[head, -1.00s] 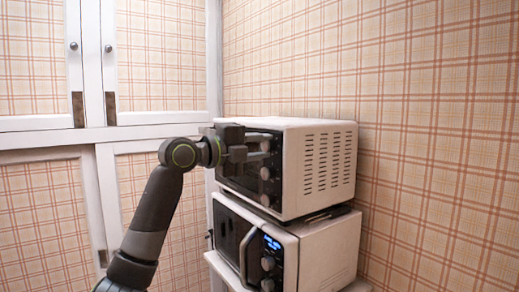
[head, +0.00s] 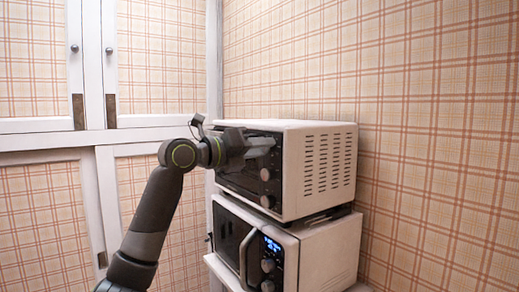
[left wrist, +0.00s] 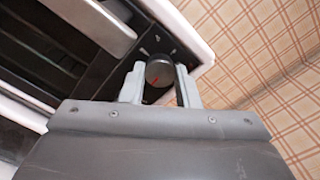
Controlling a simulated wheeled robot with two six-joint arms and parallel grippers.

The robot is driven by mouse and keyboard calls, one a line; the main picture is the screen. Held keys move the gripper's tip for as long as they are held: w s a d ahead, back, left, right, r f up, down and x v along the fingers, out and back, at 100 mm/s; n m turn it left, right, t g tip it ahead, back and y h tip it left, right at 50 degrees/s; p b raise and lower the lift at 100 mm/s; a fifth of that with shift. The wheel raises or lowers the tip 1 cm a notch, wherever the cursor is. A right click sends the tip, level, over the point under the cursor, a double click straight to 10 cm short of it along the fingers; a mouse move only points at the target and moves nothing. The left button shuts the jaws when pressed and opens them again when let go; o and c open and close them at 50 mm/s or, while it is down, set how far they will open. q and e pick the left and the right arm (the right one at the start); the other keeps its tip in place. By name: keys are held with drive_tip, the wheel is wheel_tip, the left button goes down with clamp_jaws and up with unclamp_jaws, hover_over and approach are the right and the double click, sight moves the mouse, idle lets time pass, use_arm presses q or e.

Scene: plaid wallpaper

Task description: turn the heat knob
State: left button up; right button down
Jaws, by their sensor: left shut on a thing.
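The toaster oven (head: 300,155) is white with a dark front and stands on top of another appliance. Its front has a column of round knobs: a middle knob (head: 265,174) and a lower knob (head: 266,201) show in the head view. My left gripper (head: 264,147) is at the top of this column and hides the top knob there. My right gripper is in neither view.
A white microwave (head: 325,250) with a lit blue display stands under the oven. The oven's door handle (left wrist: 92,22) lies beside the held knob. White cupboard doors (head: 92,60) are at the left and a plaid wall (head: 440,130) is at the right.

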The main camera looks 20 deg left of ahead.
use_arm(q)
drive_tip(key=shift+f+m, duration=0.1)
drive_tip(key=shift+m, duration=0.3)
drive_tip(key=o, duration=1)
drive_tip(key=shift+c, duration=0.2)
drive_tip(key=shift+s+a, duration=0.1)
drive_tip(key=b+v, duration=0.6)
drive_tip(key=v, duration=1.1)
drive_tip(key=shift+a, duration=0.1)
